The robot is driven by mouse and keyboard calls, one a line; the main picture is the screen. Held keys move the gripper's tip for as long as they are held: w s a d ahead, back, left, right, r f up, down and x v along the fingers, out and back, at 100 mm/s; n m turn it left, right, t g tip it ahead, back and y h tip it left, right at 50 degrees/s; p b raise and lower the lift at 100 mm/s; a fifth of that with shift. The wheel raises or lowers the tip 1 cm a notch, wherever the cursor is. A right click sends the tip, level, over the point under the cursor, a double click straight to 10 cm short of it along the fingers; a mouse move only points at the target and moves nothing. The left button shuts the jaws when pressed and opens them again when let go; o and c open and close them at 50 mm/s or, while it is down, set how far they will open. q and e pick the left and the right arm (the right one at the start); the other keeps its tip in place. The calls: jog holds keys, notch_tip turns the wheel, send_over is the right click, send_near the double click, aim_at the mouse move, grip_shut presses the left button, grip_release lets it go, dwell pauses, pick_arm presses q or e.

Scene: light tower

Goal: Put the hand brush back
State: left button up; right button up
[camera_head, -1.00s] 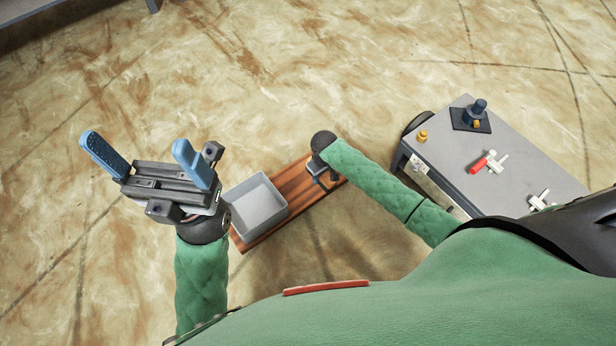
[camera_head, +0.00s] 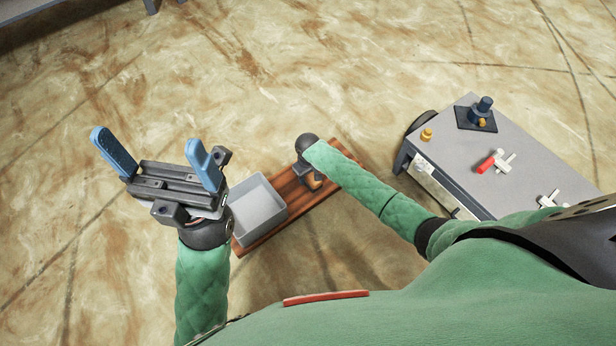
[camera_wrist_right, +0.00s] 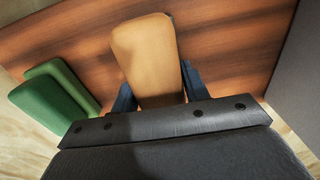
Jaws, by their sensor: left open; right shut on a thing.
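The hand brush appears to be the tan block-like piece (camera_wrist_right: 148,55) in the right wrist view; no bristles show. My right gripper (camera_wrist_right: 155,92) has its blue fingers on both sides of it and is shut on it. In the head view this gripper (camera_head: 311,180) is over the wooden board (camera_head: 298,206), mostly hidden by my wrist, with a bit of tan showing below. I cannot tell whether the brush touches the board. My left gripper (camera_head: 160,165) is open and empty, its blue fingers wide apart, left of the board.
A grey open bin (camera_head: 262,208) sits on the board beside my right gripper. A green two-layered piece (camera_wrist_right: 55,92) lies on the board. A grey cart (camera_head: 545,160) at the right carries a dark fixture (camera_head: 478,112), a small yellow part (camera_head: 426,134) and a red-and-white part (camera_head: 492,162).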

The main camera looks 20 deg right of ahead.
jog(key=shift+r, duration=0.1)
jog(key=o, duration=1)
jog(key=shift+c, duration=0.2)
